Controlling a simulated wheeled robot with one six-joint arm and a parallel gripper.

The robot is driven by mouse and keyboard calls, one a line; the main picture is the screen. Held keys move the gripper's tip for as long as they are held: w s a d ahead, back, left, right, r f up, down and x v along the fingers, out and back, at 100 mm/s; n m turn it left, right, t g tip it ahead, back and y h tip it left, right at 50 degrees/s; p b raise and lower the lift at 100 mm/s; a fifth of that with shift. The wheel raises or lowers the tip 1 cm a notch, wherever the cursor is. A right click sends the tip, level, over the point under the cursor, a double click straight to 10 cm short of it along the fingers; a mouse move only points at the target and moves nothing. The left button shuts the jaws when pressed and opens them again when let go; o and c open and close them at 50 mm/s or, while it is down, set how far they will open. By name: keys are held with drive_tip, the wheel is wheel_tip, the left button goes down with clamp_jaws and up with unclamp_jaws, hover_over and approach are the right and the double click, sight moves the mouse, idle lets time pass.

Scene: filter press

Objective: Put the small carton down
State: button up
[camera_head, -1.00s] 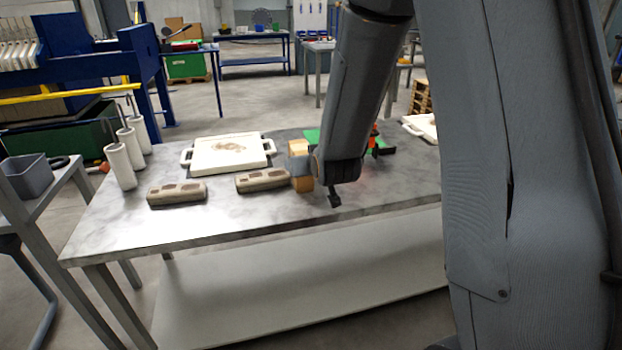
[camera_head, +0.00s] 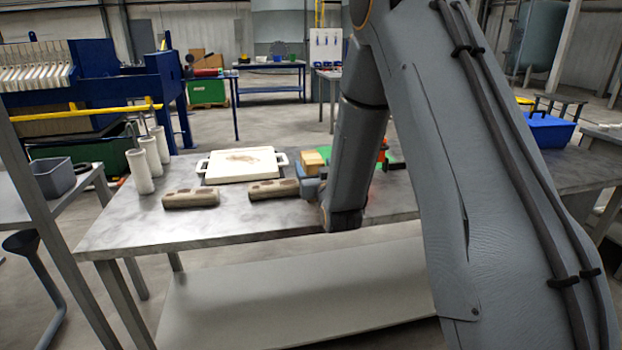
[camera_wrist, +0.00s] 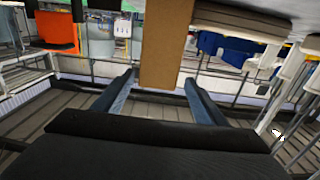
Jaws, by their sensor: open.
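The small carton (camera_head: 313,160) is a tan box on the grey table (camera_head: 230,219), behind my gripper and right of the white tray-like plate. My gripper (camera_head: 309,182) is low over the table's front part, in front of the carton and partly hidden by my arm. In the wrist view my gripper (camera_wrist: 161,82) has its two blue-grey fingers spread apart. The carton (camera_wrist: 168,42) shows upright at their tips, in line with the gap. I cannot tell whether it is still partly between them. Its lower part is hidden in the head view.
White cylinders (camera_head: 139,171) stand at the table's left end. A green mat (camera_head: 328,150) lies behind the carton.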

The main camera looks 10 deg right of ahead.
sight(312, 156)
drive_tip(key=shift+w+d, duration=0.2)
drive_tip(key=shift+w, duration=0.25)
drive_tip(key=w+p, duration=0.1)
drive_tip(key=w, duration=0.4)
drive_tip(key=shift+c, duration=0.5)
clamp_jaws()
